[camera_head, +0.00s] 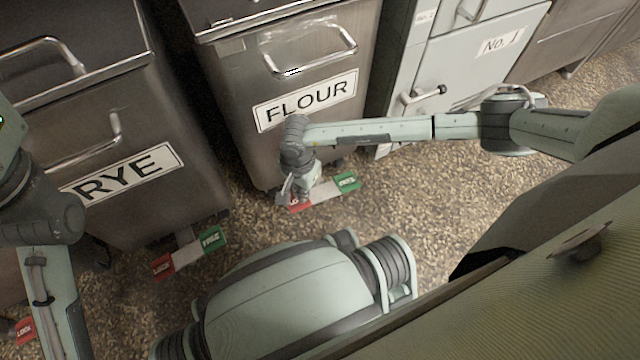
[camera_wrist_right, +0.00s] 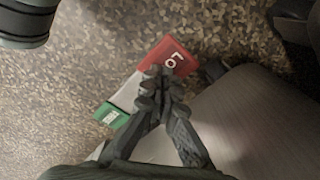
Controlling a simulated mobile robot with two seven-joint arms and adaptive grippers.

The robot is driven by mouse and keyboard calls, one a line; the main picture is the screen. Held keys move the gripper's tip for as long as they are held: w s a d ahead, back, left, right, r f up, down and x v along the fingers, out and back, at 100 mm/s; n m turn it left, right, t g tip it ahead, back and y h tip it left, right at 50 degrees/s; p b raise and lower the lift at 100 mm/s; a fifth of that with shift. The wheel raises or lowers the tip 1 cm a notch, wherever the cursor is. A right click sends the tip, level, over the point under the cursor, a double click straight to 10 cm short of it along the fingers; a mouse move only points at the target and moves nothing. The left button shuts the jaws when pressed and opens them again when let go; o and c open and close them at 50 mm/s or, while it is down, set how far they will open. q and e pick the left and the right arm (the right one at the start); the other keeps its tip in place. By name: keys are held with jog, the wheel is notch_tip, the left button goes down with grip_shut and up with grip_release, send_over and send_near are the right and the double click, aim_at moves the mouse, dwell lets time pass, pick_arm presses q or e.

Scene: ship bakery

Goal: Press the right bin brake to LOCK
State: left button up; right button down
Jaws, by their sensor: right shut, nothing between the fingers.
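The right bin is a steel bin labelled FLOUR (camera_head: 305,100). Its brake pedal is a pale bar (camera_head: 325,190) low at the bin's front, with a red LOCK end (camera_head: 300,206) on the left and a green end (camera_head: 347,182) on the right. My right gripper (camera_head: 290,196) is shut and empty, pointing down at the red end and partly hiding it. In the right wrist view its closed fingertips (camera_wrist_right: 158,76) overlap the edge of the red LOCK pad (camera_wrist_right: 172,56); the green pad (camera_wrist_right: 111,114) shows beyond. I cannot tell whether the fingertips touch the pad. My left gripper is out of view.
A steel bin labelled RYE (camera_head: 110,110) stands to the left, with its own red (camera_head: 163,265) and green (camera_head: 213,239) pedal. Another red pad (camera_head: 25,330) lies at the far left. A cabinet marked No. 1 (camera_head: 475,60) stands right. Speckled floor (camera_head: 440,210) is clear.

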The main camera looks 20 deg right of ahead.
jog(key=shift+f, duration=0.9)
jog(key=shift+r, duration=0.15)
notch_tip(320, 180, up, 7)
jog(key=p, duration=0.5)
jog(key=shift+p, duration=0.3)
dwell(0.4)
